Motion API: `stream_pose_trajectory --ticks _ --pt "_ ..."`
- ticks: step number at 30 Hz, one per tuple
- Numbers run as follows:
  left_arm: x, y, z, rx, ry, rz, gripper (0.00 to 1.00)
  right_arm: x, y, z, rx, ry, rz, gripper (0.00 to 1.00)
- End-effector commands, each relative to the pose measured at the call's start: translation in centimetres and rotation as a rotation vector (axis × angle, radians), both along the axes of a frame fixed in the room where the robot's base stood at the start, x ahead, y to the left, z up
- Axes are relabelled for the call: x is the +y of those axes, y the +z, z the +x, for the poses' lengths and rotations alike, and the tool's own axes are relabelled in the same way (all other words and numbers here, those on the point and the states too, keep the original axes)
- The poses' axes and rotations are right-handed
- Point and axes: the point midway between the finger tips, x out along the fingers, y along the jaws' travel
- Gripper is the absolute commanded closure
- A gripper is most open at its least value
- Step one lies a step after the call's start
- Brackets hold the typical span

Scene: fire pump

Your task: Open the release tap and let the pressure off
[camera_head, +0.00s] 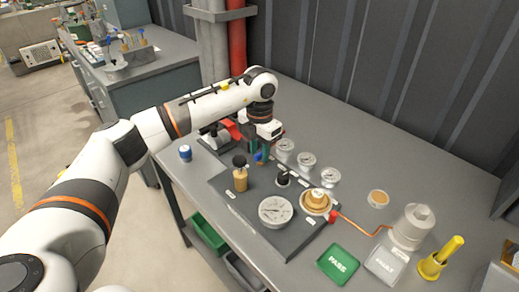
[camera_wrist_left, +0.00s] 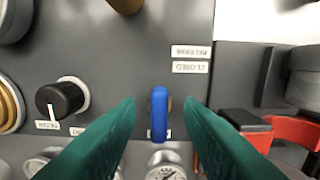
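The release tap's blue lever handle (camera_wrist_left: 160,113) stands on the dark grey panel (camera_wrist_left: 110,45), between my left gripper's two green fingers. In the head view the blue handle (camera_head: 258,156) shows just below my left gripper (camera_head: 264,150). The gripper (camera_wrist_left: 160,118) is open, with a gap on each side of the handle, and I see no contact. Two small labels, upside down in the wrist view, sit beside the tap. A large dial gauge (camera_head: 275,210) lies on the panel; its reading is too small to tell. My right gripper is not in view.
A black knob (camera_head: 283,180), a brass post (camera_head: 240,180) and a brass fitting (camera_head: 315,201) stand on the panel. Several small gauges (camera_head: 306,160) line its back. A green PASS tray (camera_head: 338,263), a grey FAULT tray (camera_head: 386,265) and a yellow cylinder (camera_head: 440,257) are at right.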

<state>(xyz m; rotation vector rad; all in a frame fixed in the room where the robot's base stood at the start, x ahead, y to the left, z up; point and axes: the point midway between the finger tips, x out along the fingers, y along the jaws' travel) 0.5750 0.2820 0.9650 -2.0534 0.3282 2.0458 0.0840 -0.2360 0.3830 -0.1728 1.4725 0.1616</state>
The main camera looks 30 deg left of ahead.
Motion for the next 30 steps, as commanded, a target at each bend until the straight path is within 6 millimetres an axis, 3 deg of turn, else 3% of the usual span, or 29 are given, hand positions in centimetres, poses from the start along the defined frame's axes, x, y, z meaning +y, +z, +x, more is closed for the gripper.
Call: stream_pose_trajectory --ticks 7,11,24,30 --pt "0.0 -0.1 -0.1 0.002 -0.002 0.000 0.66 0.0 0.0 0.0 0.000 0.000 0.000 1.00" --pt "0.0 0.9 0.0 0.000 -0.002 -0.001 0.66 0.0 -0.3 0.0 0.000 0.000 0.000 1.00" --pt "0.0 9.5 0.0 -0.001 0.000 0.000 0.66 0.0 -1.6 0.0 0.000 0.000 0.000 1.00" --pt "0.0 11.6 0.0 0.000 0.000 0.000 0.66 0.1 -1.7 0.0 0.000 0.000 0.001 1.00"
